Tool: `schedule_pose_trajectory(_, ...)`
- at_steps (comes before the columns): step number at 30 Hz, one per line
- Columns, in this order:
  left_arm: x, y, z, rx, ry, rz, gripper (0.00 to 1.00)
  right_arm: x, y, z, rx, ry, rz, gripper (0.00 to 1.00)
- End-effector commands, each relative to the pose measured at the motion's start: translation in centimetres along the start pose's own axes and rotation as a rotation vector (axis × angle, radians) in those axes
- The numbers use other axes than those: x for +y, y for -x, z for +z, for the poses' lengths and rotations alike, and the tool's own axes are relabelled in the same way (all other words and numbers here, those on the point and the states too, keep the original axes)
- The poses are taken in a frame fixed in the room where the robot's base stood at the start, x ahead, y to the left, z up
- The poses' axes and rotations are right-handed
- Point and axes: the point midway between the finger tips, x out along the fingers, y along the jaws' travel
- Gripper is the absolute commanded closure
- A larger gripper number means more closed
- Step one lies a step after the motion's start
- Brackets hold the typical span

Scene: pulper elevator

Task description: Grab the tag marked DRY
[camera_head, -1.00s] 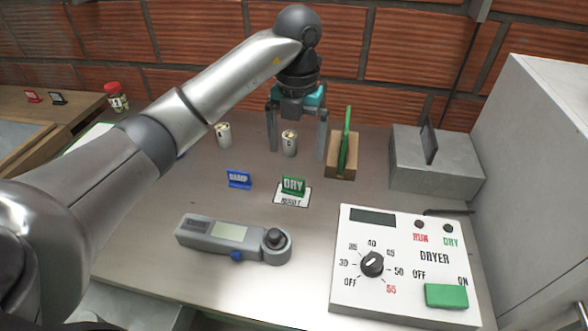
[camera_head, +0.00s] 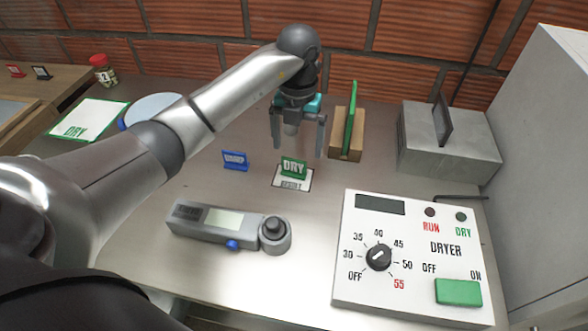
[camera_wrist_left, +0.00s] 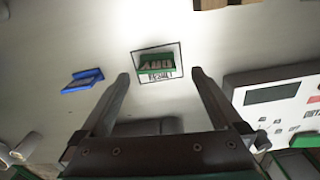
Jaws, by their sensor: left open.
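The green tag marked DRY (camera_head: 293,168) stands on a white card (camera_head: 280,184) marked RESULT, on the metal table. The tag (camera_wrist_left: 155,64) and card also show in the left wrist view, beyond and between the fingertips. My left gripper (camera_head: 298,150) is open and empty, its fingers pointing down. It is above and just behind the tag in the head view, apart from it. In the left wrist view the gripper (camera_wrist_left: 160,75) has its two fingers spread wide. A blue tag (camera_head: 235,161), seemingly marked DAMP, stands left of the DRY tag. My right gripper is not in view.
A grey handheld meter (camera_head: 215,222) lies in front of the tags. A white dryer panel (camera_head: 400,285) is at front right. A wooden block with a green upright plate (camera_head: 350,115) stands behind right, beside a grey box (camera_head: 450,150). A green-edged DRY mat (camera_head: 90,118) lies left.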

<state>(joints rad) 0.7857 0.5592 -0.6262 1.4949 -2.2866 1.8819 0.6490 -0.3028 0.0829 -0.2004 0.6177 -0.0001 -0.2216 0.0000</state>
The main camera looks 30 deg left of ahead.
Motion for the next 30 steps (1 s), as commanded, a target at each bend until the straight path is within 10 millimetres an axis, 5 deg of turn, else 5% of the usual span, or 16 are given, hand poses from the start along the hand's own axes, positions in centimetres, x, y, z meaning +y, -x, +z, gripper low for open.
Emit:
schedule_pose_trajectory(12, 0.5, -5.0, -0.7, 0.002, 0.000, -0.001, 0.00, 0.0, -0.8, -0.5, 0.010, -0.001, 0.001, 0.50)
schedule_pose_trajectory(21, 0.6, -5.3, -0.6, 0.000, 0.000, 0.000, 0.01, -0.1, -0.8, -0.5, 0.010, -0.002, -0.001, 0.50)
schedule_pose_trajectory(30, 0.6, -5.2, -0.6, 0.000, 0.000, 0.001, 0.35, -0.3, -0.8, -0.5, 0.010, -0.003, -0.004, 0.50)
